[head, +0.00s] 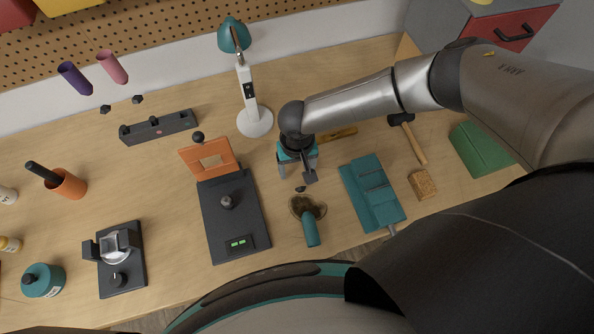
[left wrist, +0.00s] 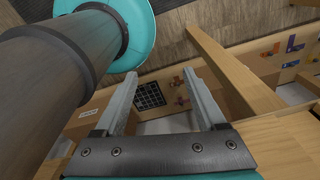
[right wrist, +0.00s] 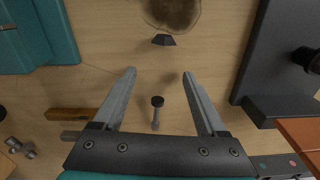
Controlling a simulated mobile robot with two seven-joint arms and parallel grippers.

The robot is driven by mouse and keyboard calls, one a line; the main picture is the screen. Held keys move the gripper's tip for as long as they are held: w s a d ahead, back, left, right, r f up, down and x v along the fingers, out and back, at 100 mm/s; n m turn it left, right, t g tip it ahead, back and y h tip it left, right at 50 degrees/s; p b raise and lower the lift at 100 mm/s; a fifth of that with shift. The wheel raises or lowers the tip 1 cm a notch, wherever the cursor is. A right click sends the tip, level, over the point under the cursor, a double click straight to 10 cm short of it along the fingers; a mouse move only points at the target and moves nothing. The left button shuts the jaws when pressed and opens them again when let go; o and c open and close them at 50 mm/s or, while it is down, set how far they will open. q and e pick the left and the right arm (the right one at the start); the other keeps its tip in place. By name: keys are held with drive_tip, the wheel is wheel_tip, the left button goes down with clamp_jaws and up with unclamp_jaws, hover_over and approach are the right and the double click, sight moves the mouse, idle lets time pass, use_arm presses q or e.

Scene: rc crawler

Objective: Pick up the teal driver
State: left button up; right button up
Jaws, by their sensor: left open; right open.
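A short teal handle (head: 311,230), the likeliest teal driver, lies near the table's front edge, its far end against a dark brown round patch (head: 298,204). The brown patch also shows at the top of the right wrist view (right wrist: 172,10), where the handle is out of frame. My right gripper (head: 297,176) is open and empty, pointing down, farther back than the handle and apart from it. In the right wrist view, a dark-headed pin (right wrist: 157,103) shows between its fingers (right wrist: 159,74). My left gripper (left wrist: 160,75) is open and empty, outside the head view.
A small black piece (head: 300,189) lies between the right gripper and the brown patch. A black base (head: 222,243) stands left, a teal tray (head: 385,211) right. A lamp (head: 255,121) stands behind. A hammer (head: 415,145) and a brush-like block (head: 423,185) lie farther right.

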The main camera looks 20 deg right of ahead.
clamp_jaws()
idle(0.5)
